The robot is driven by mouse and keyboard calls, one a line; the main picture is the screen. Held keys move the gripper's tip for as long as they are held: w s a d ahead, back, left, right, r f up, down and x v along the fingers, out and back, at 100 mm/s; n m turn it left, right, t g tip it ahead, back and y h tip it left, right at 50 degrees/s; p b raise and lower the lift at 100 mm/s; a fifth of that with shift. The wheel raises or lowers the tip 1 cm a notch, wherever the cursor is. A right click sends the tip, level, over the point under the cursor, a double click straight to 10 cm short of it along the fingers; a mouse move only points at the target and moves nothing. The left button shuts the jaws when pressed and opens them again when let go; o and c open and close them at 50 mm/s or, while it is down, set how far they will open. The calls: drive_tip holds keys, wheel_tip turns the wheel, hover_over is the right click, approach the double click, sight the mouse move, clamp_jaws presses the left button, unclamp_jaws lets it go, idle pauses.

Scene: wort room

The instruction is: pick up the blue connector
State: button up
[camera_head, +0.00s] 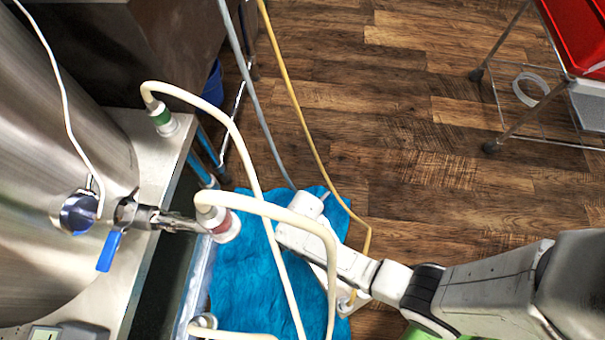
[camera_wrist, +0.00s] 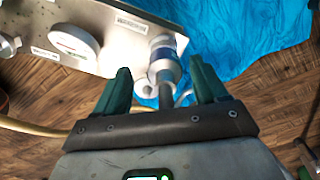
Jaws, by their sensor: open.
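The blue connector (camera_wrist: 166,56), a pale cylinder with a blue band, is in the wrist view at the end of a metal panel. My gripper (camera_wrist: 160,82) is open, with its two dark green fingers pointing towards the connector. The connector lies between and slightly beyond the fingertips, and I see no finger clearly closed on it. In the head view my white arm reaches in from the right over a blue cloth (camera_head: 240,275). I cannot make out the fingertips or the blue connector there.
A metal panel (camera_wrist: 105,28) with a round white part (camera_wrist: 73,42) is beside the connector. Pale hoses arch over the cloth from a green-banded connector (camera_head: 160,118) and a red-banded connector (camera_head: 220,224). A steel tank (camera_head: 50,160) stands left. Wooden floor (camera_head: 420,130) is open at right, before a cart.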

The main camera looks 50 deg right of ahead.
drive_tip(key=f+b, duration=0.2)
drive_tip(key=f, duration=0.2)
drive_tip(key=shift+w+f+b, duration=0.3)
drive_tip(key=shift+b, duration=0.1)
drive_tip(key=shift+r, duration=0.1)
drive_tip(key=c, duration=1.2)
